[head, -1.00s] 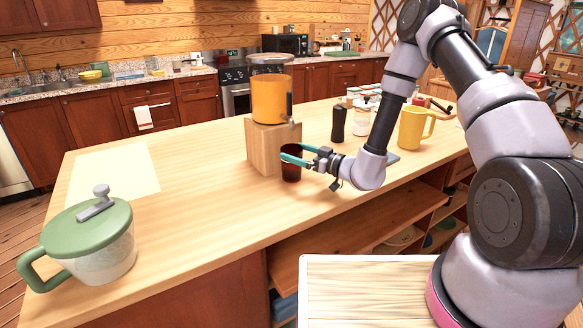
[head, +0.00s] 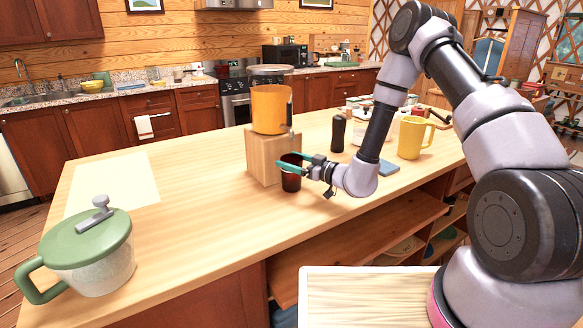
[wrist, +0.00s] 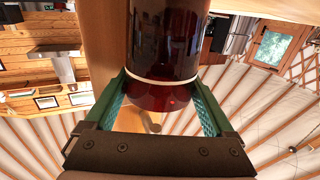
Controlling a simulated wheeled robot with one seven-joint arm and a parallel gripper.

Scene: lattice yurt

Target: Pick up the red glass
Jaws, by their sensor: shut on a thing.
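The red glass (head: 291,181) is a dark red, see-through tumbler. It stands upright on the wooden counter (head: 205,222), right beside the front of a wooden block (head: 265,160). My gripper (head: 289,164), with teal fingers, reaches in from the right and is shut on the glass near its upper part. In the wrist view the glass (wrist: 165,40) fills the space between the two green fingers. I see no clear gap under the glass in the head view.
An orange container (head: 271,109) with a dark handle stands on the block, just above my gripper. A black pepper mill (head: 338,133), a blue-grey flat item (head: 389,168) and a yellow mug (head: 411,137) are to the right. A green-lidded teapot (head: 96,250) is at the left front; the counter between is clear.

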